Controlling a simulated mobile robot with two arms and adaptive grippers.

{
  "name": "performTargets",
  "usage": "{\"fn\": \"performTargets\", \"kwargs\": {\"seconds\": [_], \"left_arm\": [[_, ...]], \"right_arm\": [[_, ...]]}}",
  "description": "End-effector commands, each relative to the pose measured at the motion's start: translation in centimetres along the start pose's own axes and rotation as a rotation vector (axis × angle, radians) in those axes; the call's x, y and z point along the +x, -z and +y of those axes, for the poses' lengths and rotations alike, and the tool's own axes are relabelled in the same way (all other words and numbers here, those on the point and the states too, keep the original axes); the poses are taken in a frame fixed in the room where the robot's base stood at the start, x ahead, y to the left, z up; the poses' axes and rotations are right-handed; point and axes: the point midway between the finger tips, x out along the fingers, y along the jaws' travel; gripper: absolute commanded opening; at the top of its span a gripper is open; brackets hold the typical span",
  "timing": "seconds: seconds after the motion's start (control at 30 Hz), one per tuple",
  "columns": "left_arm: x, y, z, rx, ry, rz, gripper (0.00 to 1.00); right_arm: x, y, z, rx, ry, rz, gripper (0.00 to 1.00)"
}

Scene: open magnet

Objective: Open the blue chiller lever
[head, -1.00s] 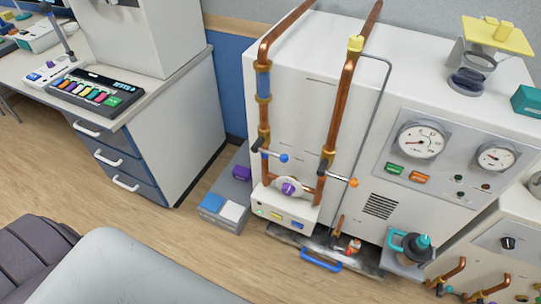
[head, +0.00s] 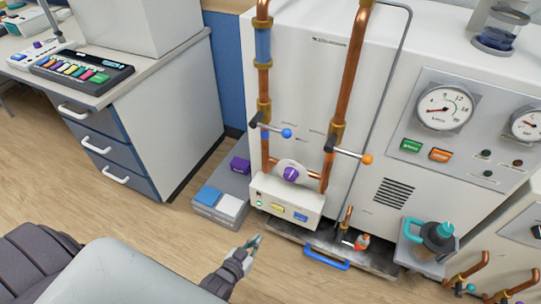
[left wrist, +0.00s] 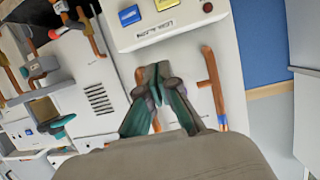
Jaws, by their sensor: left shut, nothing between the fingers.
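The blue chiller lever (head: 286,133) is a short metal rod with a blue ball tip. It sticks out to the right from a valve on the left copper pipe (head: 264,85) of the white chiller cabinet. My left gripper (head: 254,240) is low in front of the cabinet, below and left of the lever and apart from it. In the left wrist view its teal fingers (left wrist: 153,80) are together with nothing between them. That view is rolled, and I cannot make out the blue lever in it. My right gripper is not in view.
An orange-tipped lever (head: 366,158) is on the right copper pipe. A control box (head: 285,200) with a purple knob sits below the levers. A grey box (head: 222,198) with coloured blocks and a tray with a blue handle (head: 326,259) are near the floor. A drawer desk stands left.

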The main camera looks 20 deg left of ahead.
Motion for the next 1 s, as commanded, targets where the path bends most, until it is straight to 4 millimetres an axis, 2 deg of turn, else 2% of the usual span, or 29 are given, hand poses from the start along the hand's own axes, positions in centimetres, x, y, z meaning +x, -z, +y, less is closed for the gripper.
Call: {"fn": "performTargets", "kwargs": {"seconds": [0.03,0.2,0.3,0.4,0.5,0.7,1.0], "left_arm": [[1.3,1.4,-0.4,-0.003,0.010,0.098,0.00],[2.2,9.2,-1.9,-0.011,0.043,0.415,0.00],[1.5,13.3,-2.6,-0.015,0.061,0.585,0.00],[0.3,16.6,-3.1,-0.019,0.076,0.725,0.00],[-0.9,18.8,-3.5,-0.021,0.086,0.827,0.00],[-2.3,21.0,-3.9,-0.024,0.097,0.920,0.00],[-2.4,21.2,-3.9,-0.024,0.097,0.923,0.00]], "right_arm": [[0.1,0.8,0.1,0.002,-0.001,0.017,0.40],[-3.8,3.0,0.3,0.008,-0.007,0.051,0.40],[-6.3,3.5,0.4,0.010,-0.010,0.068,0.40],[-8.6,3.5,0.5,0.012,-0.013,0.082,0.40],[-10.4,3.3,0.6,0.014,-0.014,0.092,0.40],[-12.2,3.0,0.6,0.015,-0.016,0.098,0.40],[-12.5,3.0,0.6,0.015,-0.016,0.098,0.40]]}}
